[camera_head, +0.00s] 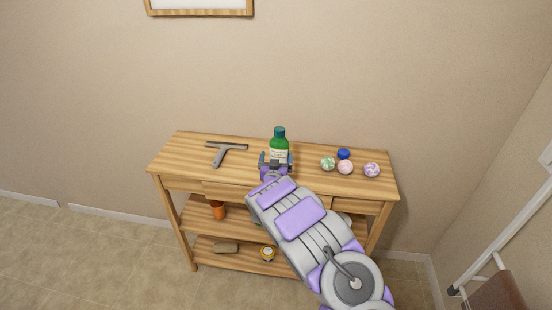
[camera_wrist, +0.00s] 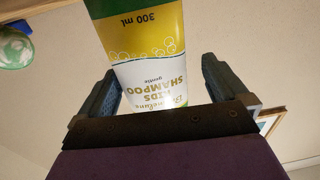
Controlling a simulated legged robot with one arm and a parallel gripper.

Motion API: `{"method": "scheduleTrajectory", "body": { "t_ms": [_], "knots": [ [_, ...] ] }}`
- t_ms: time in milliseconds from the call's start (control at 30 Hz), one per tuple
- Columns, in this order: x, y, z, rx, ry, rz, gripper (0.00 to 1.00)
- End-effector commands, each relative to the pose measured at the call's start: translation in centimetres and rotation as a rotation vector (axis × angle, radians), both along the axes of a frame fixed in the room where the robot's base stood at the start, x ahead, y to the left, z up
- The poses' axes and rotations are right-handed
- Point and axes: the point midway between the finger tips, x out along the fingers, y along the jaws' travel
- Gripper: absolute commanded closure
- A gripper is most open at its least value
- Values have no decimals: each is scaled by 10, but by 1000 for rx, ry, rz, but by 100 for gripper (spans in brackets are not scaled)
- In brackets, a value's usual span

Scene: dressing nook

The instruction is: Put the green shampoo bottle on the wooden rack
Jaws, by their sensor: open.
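The green shampoo bottle (camera_head: 279,144) stands upright on the top of the wooden rack (camera_head: 185,152), near the middle of its length. It has a dark green cap and a white label. My gripper (camera_head: 276,161) is open, with its fingers at the bottle's lower part. In the wrist view, which looks upside down, the bottle (camera_wrist: 145,45) sits between the two spread fingers, its label facing the palm. A gap shows on the right finger's side; the left finger is close to it, and I cannot tell if it touches. My arm hides part of the rack's front and lower shelves.
A grey squeegee (camera_head: 227,149) lies left of the bottle. Balls, green-white (camera_head: 328,163), pink (camera_head: 345,167), purple (camera_head: 371,170), and a blue item (camera_head: 344,154) sit right. Lower shelves hold an orange item (camera_head: 218,209), a brown block (camera_head: 225,247) and a yellow-white item (camera_head: 267,254).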

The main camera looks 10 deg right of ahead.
Motion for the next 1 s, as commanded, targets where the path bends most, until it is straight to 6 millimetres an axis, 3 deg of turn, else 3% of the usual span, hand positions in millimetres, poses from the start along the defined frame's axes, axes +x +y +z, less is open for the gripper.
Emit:
{"method": "scheduleTrajectory", "body": {
  "t_ms": [700, 1000],
  "knots": [
    [-96, 26, 0, -5, 3, 0, 0],
    [-110, 28, 1, -1, -2, 0, 0]
  ]
}}
